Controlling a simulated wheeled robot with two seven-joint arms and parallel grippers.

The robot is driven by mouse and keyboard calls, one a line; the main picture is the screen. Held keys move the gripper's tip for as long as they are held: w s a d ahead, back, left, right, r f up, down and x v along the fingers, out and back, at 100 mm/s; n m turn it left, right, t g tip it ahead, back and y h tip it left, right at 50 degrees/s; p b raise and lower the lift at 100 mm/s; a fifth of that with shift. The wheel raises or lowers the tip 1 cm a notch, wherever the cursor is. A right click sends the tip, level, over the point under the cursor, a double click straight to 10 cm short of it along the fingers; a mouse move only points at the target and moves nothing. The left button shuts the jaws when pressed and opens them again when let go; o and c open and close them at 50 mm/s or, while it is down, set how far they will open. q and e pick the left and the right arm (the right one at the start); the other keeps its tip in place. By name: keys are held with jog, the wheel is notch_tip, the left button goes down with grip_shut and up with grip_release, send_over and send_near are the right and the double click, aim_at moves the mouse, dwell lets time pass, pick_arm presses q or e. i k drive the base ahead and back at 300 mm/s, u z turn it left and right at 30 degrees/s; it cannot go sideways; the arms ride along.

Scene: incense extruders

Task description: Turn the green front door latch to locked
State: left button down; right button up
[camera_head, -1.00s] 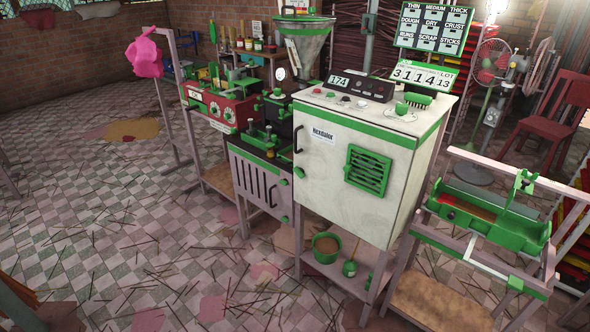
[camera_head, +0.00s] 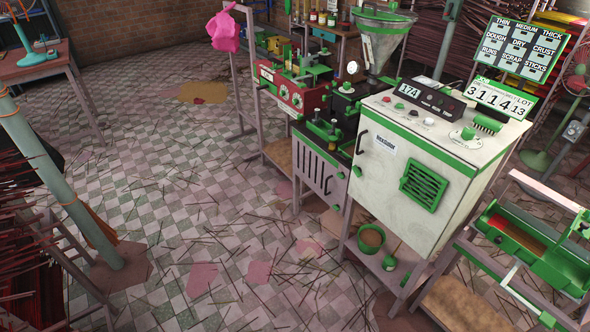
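A white cabinet machine (camera_head: 400,190) with green trim stands right of centre. Its front face has a black bar handle (camera_head: 361,143) at the left edge and a small green knob (camera_head: 357,171) just below it, which looks like the door latch. It is too small to tell which way the knob is turned. A green louvred vent (camera_head: 425,186) is on the same face. Another green knob (camera_head: 336,207) sits low on the neighbouring grey-fronted unit (camera_head: 318,172). Neither of my grippers is in view.
A green pot (camera_head: 370,238) stands on the shelf under the cabinet. A green-railed stand (camera_head: 520,232) is close on the right. A pole (camera_head: 60,180) and a rack of sticks (camera_head: 30,240) stand at left. The tiled floor between is open, with scattered sticks.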

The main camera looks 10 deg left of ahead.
aim_at(356, 171)
jog(key=u, duration=1.35)
jog(key=i, duration=2.7)
jog(key=z, duration=2.35)
